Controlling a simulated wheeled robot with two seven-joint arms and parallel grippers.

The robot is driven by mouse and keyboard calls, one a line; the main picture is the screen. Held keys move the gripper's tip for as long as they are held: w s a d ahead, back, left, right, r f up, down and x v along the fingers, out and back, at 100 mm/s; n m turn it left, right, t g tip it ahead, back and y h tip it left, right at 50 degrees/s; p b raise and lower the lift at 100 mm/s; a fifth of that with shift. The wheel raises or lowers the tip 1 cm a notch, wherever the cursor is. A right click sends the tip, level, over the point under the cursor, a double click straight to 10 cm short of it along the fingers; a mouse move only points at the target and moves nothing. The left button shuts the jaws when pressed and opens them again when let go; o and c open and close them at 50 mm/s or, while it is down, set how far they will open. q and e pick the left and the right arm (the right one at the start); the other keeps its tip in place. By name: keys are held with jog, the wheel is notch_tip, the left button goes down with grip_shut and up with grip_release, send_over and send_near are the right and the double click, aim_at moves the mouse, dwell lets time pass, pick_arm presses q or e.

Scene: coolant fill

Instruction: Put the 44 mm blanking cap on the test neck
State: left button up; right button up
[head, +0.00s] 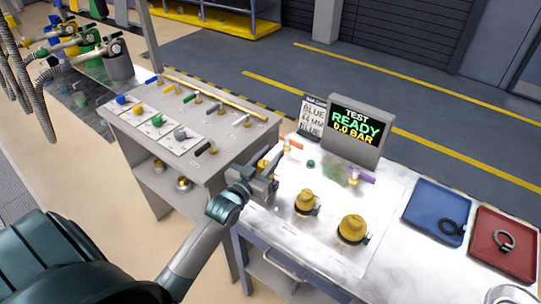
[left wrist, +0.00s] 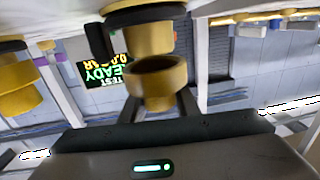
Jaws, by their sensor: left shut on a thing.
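My left gripper (head: 262,182) is shut on a yellow cap (left wrist: 158,82) at the left edge of the test bench. In the left wrist view, which is upside down, the cap sits between my two fingers (left wrist: 155,108), its dark hollow side facing a yellow neck (left wrist: 150,38) with a black ring around it. Cap and neck are close and roughly in line; I cannot tell whether they touch. In the head view my gripper mostly hides this neck. Two more yellow fittings (head: 305,201) (head: 351,229) with black clamps stand to the right. My right gripper is not in view.
A display (head: 357,130) reads TEST READY 0.0 BAR, beside a sign (head: 312,119) reading BLUE 44 MM. Orange (head: 291,144) and purple (head: 360,176) levers stand nearby. A blue tray (head: 428,196) holds a black ring; a red tray (head: 520,258) holds a grey ring clamp.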

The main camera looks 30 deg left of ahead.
pick_arm(q)
jog(key=shift+f+b, duration=0.85)
jog(key=shift+f, duration=0.55)
jog(key=o, duration=1.1)
jog(key=shift+s+f+b, duration=0.1)
jog(key=shift+s+b, duration=0.2)
jog(key=shift+s, duration=0.6)
jog(key=s+b, duration=0.4)
jog(key=s, duration=1.1)
jog(key=shift+s+d, duration=0.25)
jog(key=shift+s, duration=0.05)
